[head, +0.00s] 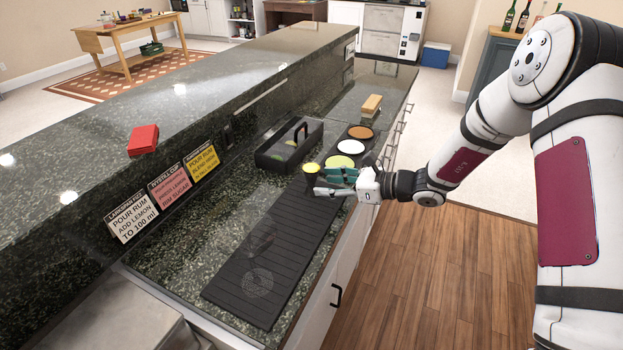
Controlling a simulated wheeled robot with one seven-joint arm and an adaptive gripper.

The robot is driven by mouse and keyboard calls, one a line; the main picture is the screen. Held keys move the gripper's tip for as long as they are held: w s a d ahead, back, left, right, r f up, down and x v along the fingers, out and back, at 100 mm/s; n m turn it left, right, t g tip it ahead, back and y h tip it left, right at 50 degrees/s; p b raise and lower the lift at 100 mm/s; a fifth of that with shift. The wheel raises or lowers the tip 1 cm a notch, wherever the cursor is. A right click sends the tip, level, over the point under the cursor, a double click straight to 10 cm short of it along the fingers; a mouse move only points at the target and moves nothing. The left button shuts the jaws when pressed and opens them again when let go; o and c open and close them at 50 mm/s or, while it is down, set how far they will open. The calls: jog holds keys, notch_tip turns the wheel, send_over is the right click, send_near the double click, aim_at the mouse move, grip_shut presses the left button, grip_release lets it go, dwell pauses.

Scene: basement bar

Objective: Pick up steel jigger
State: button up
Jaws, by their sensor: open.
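My gripper (325,184) is open, low over the far part of the black bar mat (236,275), with its fingers pointing left. A small dark cup with a yellow top (311,169) stands right at the fingertips. I cannot tell whether it is between the fingers or just beyond them. It may be the steel jigger, but it is too small to be sure. No other clearly steel cup shows. My fingers partly hide the cup's lower part.
Clear glassware (260,240) stands on the mat. A black caddy (270,160) is behind the gripper. The raised ledge (200,95) with recipe cards (169,189) bounds the left.

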aim_at(311, 184)
jog(key=shift+f+x, duration=0.2)
jog(key=shift+x, duration=2.6)
grip_shut()
